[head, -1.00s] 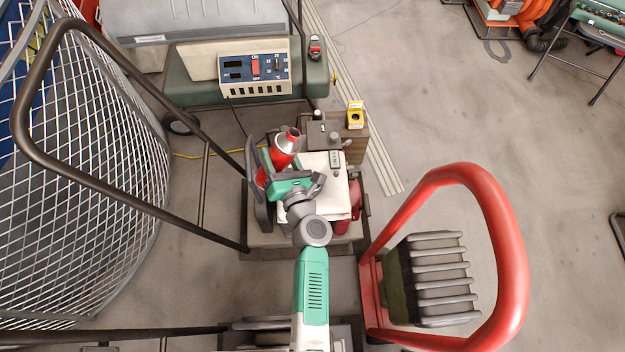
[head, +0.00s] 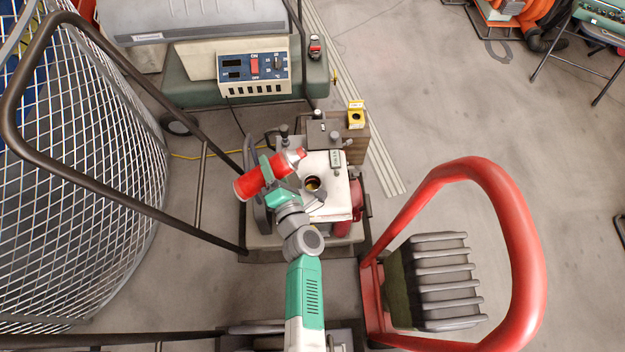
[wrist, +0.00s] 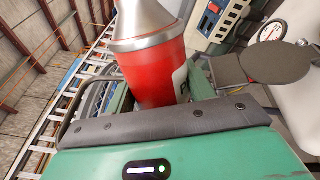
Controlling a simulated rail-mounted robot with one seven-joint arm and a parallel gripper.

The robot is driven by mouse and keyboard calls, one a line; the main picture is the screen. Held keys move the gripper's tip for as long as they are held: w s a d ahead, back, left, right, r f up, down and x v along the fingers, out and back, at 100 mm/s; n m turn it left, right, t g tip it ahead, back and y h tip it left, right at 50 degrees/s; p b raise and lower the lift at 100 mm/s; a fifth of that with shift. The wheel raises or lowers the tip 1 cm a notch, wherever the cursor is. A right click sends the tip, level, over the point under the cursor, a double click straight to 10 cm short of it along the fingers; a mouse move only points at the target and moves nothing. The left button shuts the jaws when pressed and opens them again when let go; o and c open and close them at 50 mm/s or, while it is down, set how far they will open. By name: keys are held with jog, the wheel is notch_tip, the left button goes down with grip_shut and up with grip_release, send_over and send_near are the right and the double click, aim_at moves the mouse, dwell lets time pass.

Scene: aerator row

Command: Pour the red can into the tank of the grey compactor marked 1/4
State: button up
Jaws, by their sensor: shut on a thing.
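My gripper (head: 274,184) is shut on the red can (head: 247,187) above the left side of the compactor. The can lies steeply tilted, its narrow neck pointing right and away and its base toward the lower left. The compactor (head: 328,209) has a pale top with a round, dark tank opening (head: 313,184). The can's neck is up and left of that opening in the head view. I cannot see any liquid flowing. The 1/4 mark is not readable.
A red tubular handle (head: 535,270) stands at the right, and a dark tubular frame (head: 115,68) and wire mesh (head: 90,190) at the left. Behind stands a panel with a red switch (head: 254,67).

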aim_at(264, 182)
jog(key=shift+s+a+r+m+p, duration=0.1)
jog(key=shift+m+p, duration=0.3)
jog(key=shift+m, duration=0.4)
jog(key=shift+a+r+m+p, duration=0.1)
jog(key=shift+m+p, duration=0.3)
jog(key=shift+m, duration=0.4)
jog(key=shift+d+m+p, duration=0.2)
jog(key=shift+m+p, duration=0.9)
jog(key=shift+m, duration=0.6)
jog(key=shift+s+a, duration=0.15)
jog(key=shift+a, duration=0.1)
jog(key=shift+s+a, duration=0.3)
jog(key=shift+a, duration=0.05)
jog(key=shift+a, duration=0.1)
jog(key=shift+a, duration=0.35)
jog(key=shift+a, duration=0.2)
jog(key=shift+a+m, duration=0.2)
jog(key=shift+m, duration=0.1)
dwell(0.6)
